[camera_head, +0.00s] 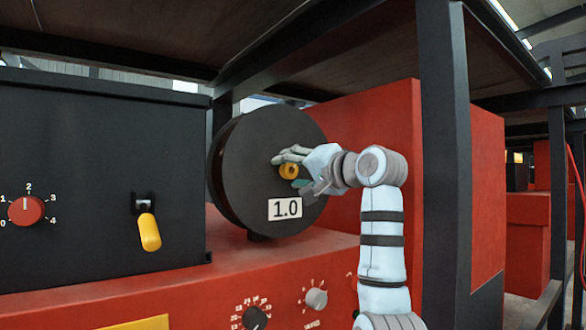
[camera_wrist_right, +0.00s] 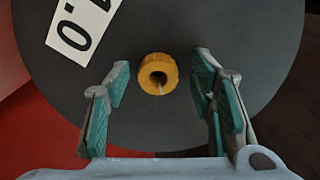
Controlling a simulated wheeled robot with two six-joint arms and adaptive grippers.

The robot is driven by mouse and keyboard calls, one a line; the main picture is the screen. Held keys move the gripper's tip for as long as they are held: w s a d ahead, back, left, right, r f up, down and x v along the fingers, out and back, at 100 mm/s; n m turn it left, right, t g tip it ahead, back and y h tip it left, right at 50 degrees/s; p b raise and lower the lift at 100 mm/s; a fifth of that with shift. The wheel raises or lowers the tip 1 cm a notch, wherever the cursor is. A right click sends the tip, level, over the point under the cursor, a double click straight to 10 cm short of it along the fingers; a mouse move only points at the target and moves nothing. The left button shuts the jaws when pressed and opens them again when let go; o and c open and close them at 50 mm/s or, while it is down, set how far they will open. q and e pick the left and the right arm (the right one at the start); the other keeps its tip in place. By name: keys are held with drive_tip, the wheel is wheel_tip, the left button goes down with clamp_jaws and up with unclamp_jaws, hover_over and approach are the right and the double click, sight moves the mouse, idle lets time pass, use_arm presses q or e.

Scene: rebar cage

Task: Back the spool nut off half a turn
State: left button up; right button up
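The spool nut (camera_head: 289,171) is a small yellow-orange knob at the centre of the black spool (camera_head: 245,150). It also shows in the right wrist view (camera_wrist_right: 158,74), round with a hole in its middle. The spool carries a white label reading 1.0 (camera_head: 285,208). My right gripper (camera_head: 290,172) is at the spool's face, in front of the nut. In the right wrist view its green-padded fingers (camera_wrist_right: 162,92) are apart, one on each side of the nut, with gaps to it. My left gripper is not in view.
A dark panel with a red dial (camera_head: 26,209) and a yellow-handled lever (camera_head: 149,231) stands to the left. A red housing (camera_head: 375,150) lies behind the spool. A dark upright post (camera_head: 444,160) stands right of my arm. Small dials (camera_head: 316,298) sit on the red front below.

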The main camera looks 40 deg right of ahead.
drive_tip(key=shift+s, duration=0.1)
drive_tip(key=c, duration=0.3)
drive_tip(key=shift+d, duration=0.1)
drive_tip(key=c, duration=0.7)
drive_tip(key=shift+c, duration=0.6)
drive_tip(key=shift+n, duration=0.3)
